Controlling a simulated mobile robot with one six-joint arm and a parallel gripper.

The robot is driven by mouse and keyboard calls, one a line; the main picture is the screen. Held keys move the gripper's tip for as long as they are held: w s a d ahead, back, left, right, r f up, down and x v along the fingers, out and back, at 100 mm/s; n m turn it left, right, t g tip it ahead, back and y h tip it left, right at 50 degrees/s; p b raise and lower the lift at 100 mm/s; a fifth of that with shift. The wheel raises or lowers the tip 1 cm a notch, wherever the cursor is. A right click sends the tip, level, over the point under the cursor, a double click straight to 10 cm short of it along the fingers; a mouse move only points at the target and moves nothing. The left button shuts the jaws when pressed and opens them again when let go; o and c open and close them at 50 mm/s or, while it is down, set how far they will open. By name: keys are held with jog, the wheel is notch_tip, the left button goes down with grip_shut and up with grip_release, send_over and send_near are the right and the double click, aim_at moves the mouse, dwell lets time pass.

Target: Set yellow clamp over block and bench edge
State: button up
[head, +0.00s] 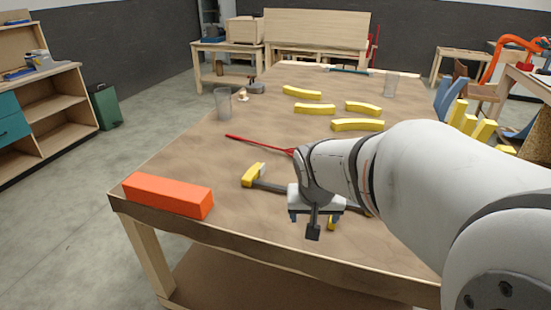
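An orange-red block (168,194) lies at the front left corner of the wooden bench (190,155), close to its front edge. The yellow clamp (254,174) lies on the bench to the right of the block. Its yellow end shows, and its dark bar runs right, behind my gripper. A small yellow part shows just right of the gripper and may belong to the clamp. My gripper (313,231) points down over the front of the bench, in front of the clamp's bar. Its fingers overlap in this view, so I cannot see whether they are open or touch anything.
A thin red bar (258,144) lies behind the clamp, partly hidden by my arm. Several curved yellow pieces (358,125) lie farther back. The bench top between block and clamp is bare.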

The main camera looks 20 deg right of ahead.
aim_at(324, 221)
jog(key=shift+o, duration=0.7)
jog(key=w+d+f+m+h, duration=0.1)
jog(key=w+d+f+m, duration=0.2)
jog(key=w+d, duration=0.3)
jog(key=shift+w+d+f+t+b, duration=0.3)
jog(key=shift+w+f+t, duration=0.1)
jog(key=shift+w, duration=0.55)
jog(key=b+x, duration=0.6)
jog(key=x, duration=0.4)
jog(key=shift+d, duration=0.1)
jog(key=shift+w+d+f+b, duration=0.25)
jog(key=shift+f+b, duration=0.15)
jog(key=shift+b, duration=0.25)
jog(key=shift+r, duration=0.1)
jog(key=c, duration=1.5)
jog(key=shift+w+r+p, duration=0.1)
jog(key=shift+r+p, duration=1.55)
jog(key=shift+r, duration=0.85)
jog(key=shift+c, duration=0.2)
